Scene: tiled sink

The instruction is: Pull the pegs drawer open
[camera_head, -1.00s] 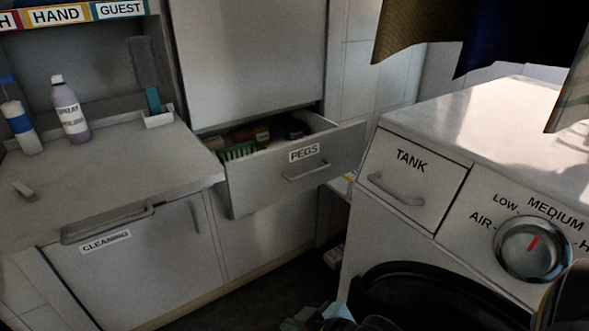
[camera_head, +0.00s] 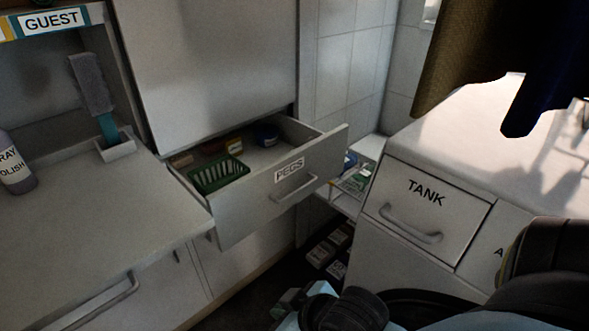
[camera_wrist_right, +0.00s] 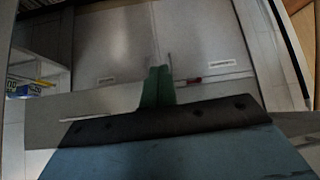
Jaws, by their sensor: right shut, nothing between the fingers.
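The pegs drawer (camera_head: 250,205), grey with a "PEGS" label, stands pulled out of the cabinet in the head view. Its bar handle (camera_head: 295,191) is clear of any gripper. My right gripper (camera_head: 287,301) shows at the bottom of the head view, below and apart from the drawer front. In the right wrist view its green fingers (camera_wrist_right: 157,86) are together with nothing between them. My left gripper is out of view.
The white machine with its "TANK" drawer (camera_head: 428,215) stands to the right. A counter (camera_head: 90,220) lies to the left, with a spray bottle (camera_head: 15,165) and a brush (camera_head: 95,90). A low shelf (camera_head: 350,190) and boxes on the floor (camera_head: 325,252) are behind the gap. Dark cloth hangs at upper right.

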